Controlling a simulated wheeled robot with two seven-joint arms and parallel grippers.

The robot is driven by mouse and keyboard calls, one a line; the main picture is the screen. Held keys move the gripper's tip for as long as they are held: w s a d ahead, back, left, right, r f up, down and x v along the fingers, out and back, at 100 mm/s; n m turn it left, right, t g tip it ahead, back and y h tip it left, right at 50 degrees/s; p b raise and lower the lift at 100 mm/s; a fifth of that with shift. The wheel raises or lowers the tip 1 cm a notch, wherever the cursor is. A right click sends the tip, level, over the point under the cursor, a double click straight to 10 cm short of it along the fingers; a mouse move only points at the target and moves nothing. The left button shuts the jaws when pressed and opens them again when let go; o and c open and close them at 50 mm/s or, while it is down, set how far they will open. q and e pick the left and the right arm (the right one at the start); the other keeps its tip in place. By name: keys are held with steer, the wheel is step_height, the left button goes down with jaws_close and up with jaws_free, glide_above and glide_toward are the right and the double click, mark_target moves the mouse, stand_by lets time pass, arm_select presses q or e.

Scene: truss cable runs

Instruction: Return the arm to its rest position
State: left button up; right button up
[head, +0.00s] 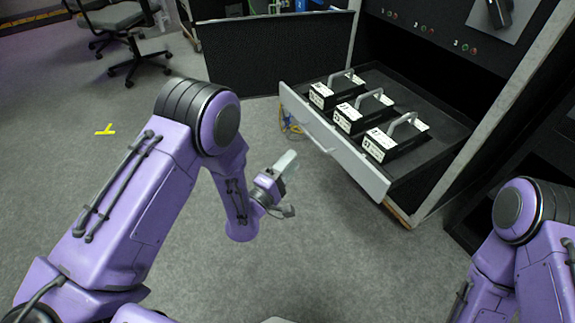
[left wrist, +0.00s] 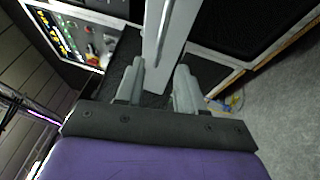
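My left arm reaches in from the left in the head view, its purple forearm hanging down. My left gripper (head: 284,172) is left of the pulled-out drawer, apart from its white front (head: 335,143). In the left wrist view the two grey fingers of this gripper (left wrist: 159,78) stand apart with nothing held between them. The white drawer front (left wrist: 165,35) shows beyond them. My right arm (head: 520,250) shows at the lower right of the head view; its gripper is out of view.
The open drawer holds three black boxes (head: 395,143) with grey handles and white labels. A cabinet frame post (head: 480,125) stands to its right. A cable (head: 291,128) lies near the drawer. Office chairs (head: 120,18) stand far left. Grey floor (head: 75,170) is clear at left.

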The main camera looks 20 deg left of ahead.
arm_select(q)
steer(key=shift+v, duration=0.8)
steer(key=s+a+f+m+g+y, duration=0.3)
steer(key=s+a+f+m+g, duration=0.15)
steer(key=f, duration=0.35)
steer(key=s+a+f+m+g+y, duration=0.3)
steer(key=s+a+f+m, duration=0.1)
steer(key=s+f, duration=0.25)
steer(key=s+a+f+g+y, duration=0.1)
steer(key=s+a+f+g, duration=0.15)
steer(key=s, duration=0.45)
steer(key=s+a+f+g+y, duration=0.2)
steer(key=s+g, duration=0.1)
steer(key=s, duration=0.4)
steer(key=s+a+f+g+y, duration=0.1)
steer(key=s+a+f+g, duration=0.2)
steer(key=s, duration=0.4)
step_height(320, 180, up, 23)
steer(key=p, duration=2.2)
steer(key=shift+w+d, duration=0.25)
steer(key=shift+w, duration=0.15)
